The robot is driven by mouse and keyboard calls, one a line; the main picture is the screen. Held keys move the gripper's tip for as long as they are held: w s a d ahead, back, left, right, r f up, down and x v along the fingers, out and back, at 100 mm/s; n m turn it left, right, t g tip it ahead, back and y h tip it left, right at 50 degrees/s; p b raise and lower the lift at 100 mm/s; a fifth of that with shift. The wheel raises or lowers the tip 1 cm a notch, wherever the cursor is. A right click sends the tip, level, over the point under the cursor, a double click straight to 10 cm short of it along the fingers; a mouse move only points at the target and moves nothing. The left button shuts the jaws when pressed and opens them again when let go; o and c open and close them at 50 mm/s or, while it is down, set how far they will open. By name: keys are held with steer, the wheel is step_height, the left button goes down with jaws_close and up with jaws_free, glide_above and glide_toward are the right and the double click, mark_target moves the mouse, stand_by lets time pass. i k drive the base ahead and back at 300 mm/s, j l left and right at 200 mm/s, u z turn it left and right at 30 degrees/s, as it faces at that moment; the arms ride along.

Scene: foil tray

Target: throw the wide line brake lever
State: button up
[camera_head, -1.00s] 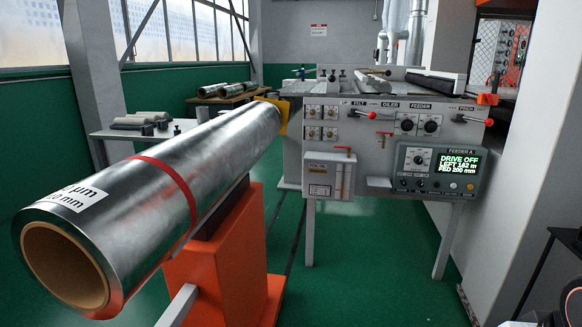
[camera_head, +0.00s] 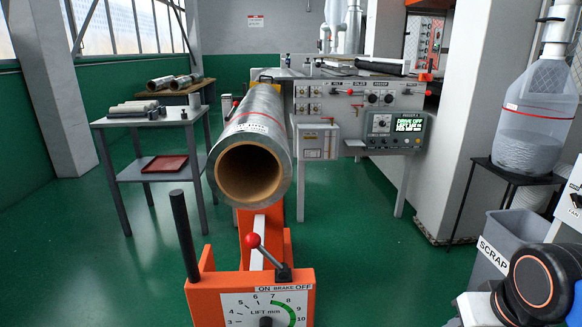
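A brake lever with a red ball knob (camera_head: 253,240) on a dark rod stands on top of the orange roll stand (camera_head: 205,290). A label below the lever's black base reads ON BRAKE OFF. The lever leans up and left, toward the ON side. A large foil roll (camera_head: 262,122) with a brown core lies above the stand, its open end facing me. No label naming the wide line can be read. My gripper is not in view; only part of my arm shows at the lower right.
A black post (camera_head: 184,235) rises left of the lever. A LIFT mm dial (camera_head: 266,306) is on the stand's front. A grey SCRAP bin (camera_head: 505,250) is at the right. The feeder machine (camera_head: 350,105) is behind. Green floor is clear left and right of the stand.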

mark_target(235, 104)
steer(key=j, duration=0.5)
steer(key=k+j+z, duration=0.1)
steer(key=j, duration=0.35)
steer(key=k+j, duration=0.15)
steer(key=j, duration=0.35)
steer(key=j+z, duration=0.1)
steer(key=j, duration=0.35)
steer(key=k+j, duration=0.15)
steer(key=j, duration=0.35)
steer(key=j+z, duration=0.3)
steer(key=j, duration=1.7)
steer(key=i+j, duration=0.2)
steer(key=j, duration=0.15)
steer(key=i+j+z, duration=0.1)
steer(key=i+j, duration=0.35)
steer(key=j, duration=0.25)
steer(key=i+j+z, duration=0.1)
steer(key=j, duration=0.3)
steer(key=i+j, duration=0.3)
